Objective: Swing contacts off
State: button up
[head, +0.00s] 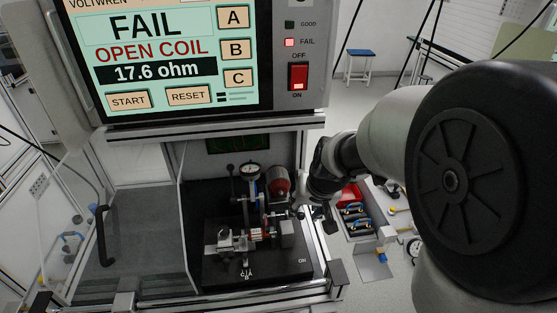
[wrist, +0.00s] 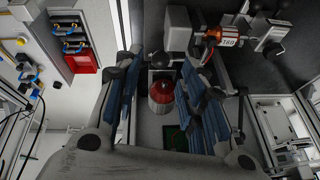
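The test fixture stands on a black base plate (head: 220,272) in the bay below the screen. A copper-red part with a white label (head: 258,235) sits across its front; it also shows in the wrist view (wrist: 222,38). A grey block (head: 287,232) stands at the fixture's right, near an "ON" marking. I cannot tell which small parts are the contacts. My gripper (head: 322,200) is right of the fixture. In the wrist view its blue-padded fingers (wrist: 165,100) are wide apart, with the cylinder visible between them.
The tester screen (head: 165,65) reads FAIL, OPEN COIL, 17.6 ohm; the FAIL lamp (head: 290,42) is lit. The grey surface left of the fixture is clear.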

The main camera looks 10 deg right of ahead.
aim_at(302, 213)
jog(key=b+x, duration=0.1)
jog(key=x, duration=0.5)
jog(key=shift+w+f+b, duration=0.15)
jog(key=shift+b, duration=0.25)
grip_shut()
dwell(0.4)
